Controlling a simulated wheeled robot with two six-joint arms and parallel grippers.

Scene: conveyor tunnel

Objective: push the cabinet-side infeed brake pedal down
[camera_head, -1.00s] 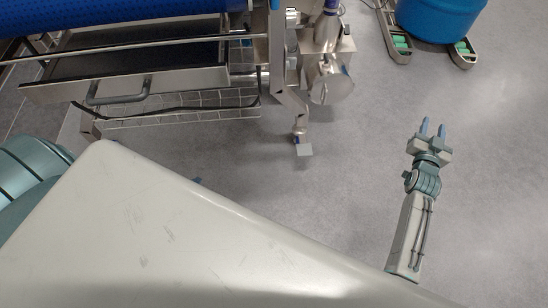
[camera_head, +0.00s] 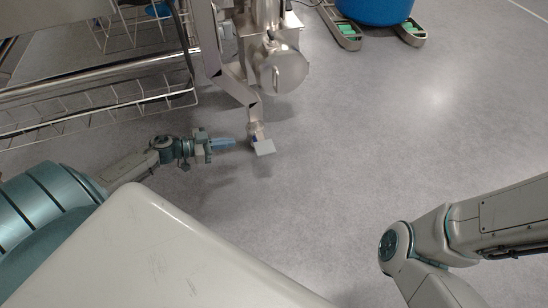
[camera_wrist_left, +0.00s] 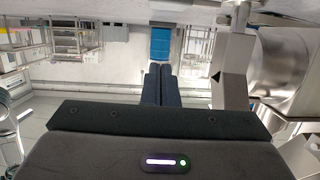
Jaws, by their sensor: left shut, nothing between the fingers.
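The brake pedal (camera_head: 265,147) is a small light grey plate at the lower end of a bent steel arm (camera_head: 233,87) under the conveyor machinery. My left gripper (camera_head: 233,143) is just left of it in the head view, with its blue-grey fingers pointing right towards the plate. The fingers are shut and empty. A small gap shows between fingertips and plate; their height difference is hard to tell. In the left wrist view the closed fingers (camera_wrist_left: 160,80) point ahead, with a pale metal upright (camera_wrist_left: 235,65) to their right. My right gripper is out of view.
A wire rack (camera_head: 100,110) lies behind my left forearm. A round steel housing (camera_head: 283,70) sits above the pedal. A blue drum (camera_head: 375,8) on a wheeled base stands at the top right. The grey floor right of the pedal is clear.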

